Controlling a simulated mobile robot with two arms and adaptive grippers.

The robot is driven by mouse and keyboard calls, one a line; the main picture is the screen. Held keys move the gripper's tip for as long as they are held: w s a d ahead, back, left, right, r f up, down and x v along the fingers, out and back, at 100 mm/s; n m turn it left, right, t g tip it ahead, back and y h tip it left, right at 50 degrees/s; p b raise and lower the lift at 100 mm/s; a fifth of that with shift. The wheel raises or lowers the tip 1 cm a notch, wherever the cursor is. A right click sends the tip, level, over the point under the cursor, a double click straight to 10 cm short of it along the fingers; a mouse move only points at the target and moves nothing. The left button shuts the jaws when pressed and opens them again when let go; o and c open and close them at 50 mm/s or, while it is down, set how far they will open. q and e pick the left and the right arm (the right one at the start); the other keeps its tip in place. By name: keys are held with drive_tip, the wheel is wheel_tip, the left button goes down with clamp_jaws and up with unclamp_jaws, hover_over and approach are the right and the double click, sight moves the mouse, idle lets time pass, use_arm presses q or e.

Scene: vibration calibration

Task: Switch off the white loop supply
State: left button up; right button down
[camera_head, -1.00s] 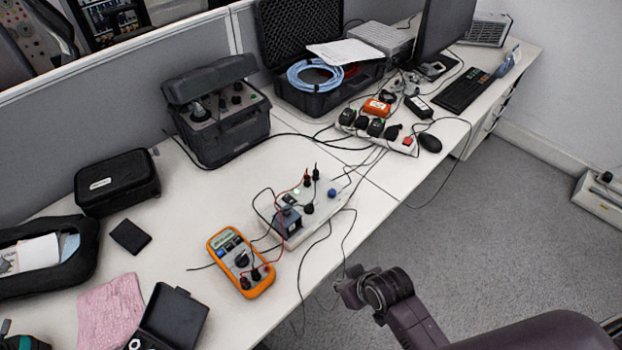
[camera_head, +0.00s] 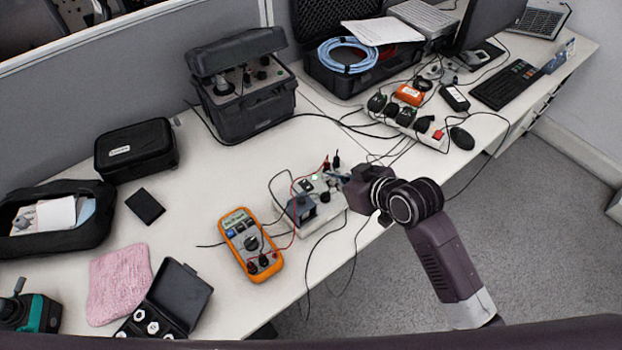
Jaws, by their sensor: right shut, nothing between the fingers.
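The white loop supply (camera_head: 328,213) is a small white box near the table's front edge, in the middle of the head view. It has a small green light, black knobs, and red and black leads plugged in. A dark grey block sits at its left end. My right gripper (camera_head: 347,182) is shut and empty, at the right end of the supply. It hides that end, and I cannot tell whether it touches the box. My left gripper is not in view.
An orange multimeter (camera_head: 250,245) lies left of the supply, joined by leads. A white power strip (camera_head: 433,138) with several plugs lies behind right. A dark instrument case (camera_head: 243,112) stands behind. Loose cables hang over the front edge. The table centre-left is mostly clear.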

hover_over(310, 187)
drive_tip(key=f, duration=0.3)
drive_tip(key=f+p, duration=0.1)
drive_tip(key=f, duration=0.2)
drive_tip(key=shift+s+d, duration=0.2)
drive_tip(key=f, duration=0.3)
drive_tip(key=shift+w+a, duration=0.15)
drive_tip(key=shift+w, duration=0.1)
drive_tip(key=shift+f, duration=0.6)
drive_tip(key=shift+w+f, duration=0.15)
drive_tip(key=shift+f, duration=0.15)
drive_tip(key=shift+a, duration=0.1)
